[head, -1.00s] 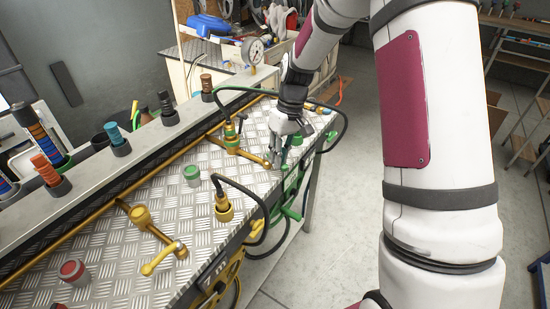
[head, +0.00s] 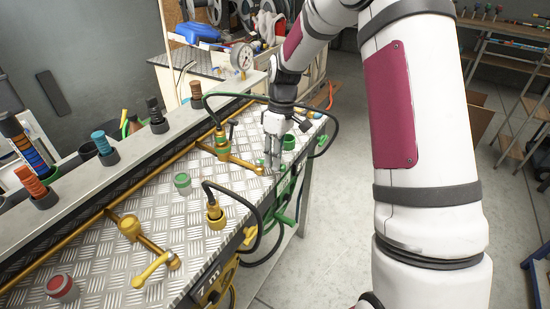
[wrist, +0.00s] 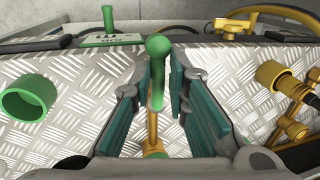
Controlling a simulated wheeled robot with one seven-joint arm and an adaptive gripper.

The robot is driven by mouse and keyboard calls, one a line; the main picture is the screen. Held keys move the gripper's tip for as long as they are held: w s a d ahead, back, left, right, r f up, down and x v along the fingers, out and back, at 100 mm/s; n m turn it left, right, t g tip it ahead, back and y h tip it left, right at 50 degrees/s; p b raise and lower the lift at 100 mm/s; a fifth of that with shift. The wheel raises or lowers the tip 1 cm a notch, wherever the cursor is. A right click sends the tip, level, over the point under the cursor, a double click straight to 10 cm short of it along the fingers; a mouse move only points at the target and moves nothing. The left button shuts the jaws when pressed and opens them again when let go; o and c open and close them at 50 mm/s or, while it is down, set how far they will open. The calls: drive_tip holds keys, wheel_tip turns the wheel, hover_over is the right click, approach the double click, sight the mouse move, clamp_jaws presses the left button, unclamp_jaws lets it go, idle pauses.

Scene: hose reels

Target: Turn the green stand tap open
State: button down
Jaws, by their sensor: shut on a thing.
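The green stand tap's lever (wrist: 157,75) has a round knob end and stands between my gripper's (wrist: 157,95) teal-padded fingers in the wrist view. My gripper is shut on this lever. Its brass pipe (wrist: 153,140) shows below the lever. In the head view my gripper (head: 273,166) points down at the front edge of the ribbed metal bench, at the end of the brass pipe (head: 245,163). The fingers hide most of the lever there, so I cannot tell its angle.
A green open cup (head: 289,141) stands right of my gripper. A green-capped jar (head: 182,184), a brass hose fitting (head: 215,217) and a yellow-levered tap (head: 152,270) are to the left. Black hoses (head: 330,145) loop over the bench edge. A pressure gauge (head: 242,57) stands behind.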

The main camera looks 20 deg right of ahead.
drive_tip(key=shift+w+d, duration=0.1)
drive_tip(key=c, duration=1.6)
unclamp_jaws()
drive_tip(key=shift+c, duration=0.2)
wheel_tip(320, 180, up, 12)
drive_tip(key=w+d, duration=0.1)
drive_tip(key=d, duration=0.1)
drive_tip(key=shift+w, duration=0.15)
drive_tip(key=shift+f, duration=0.1)
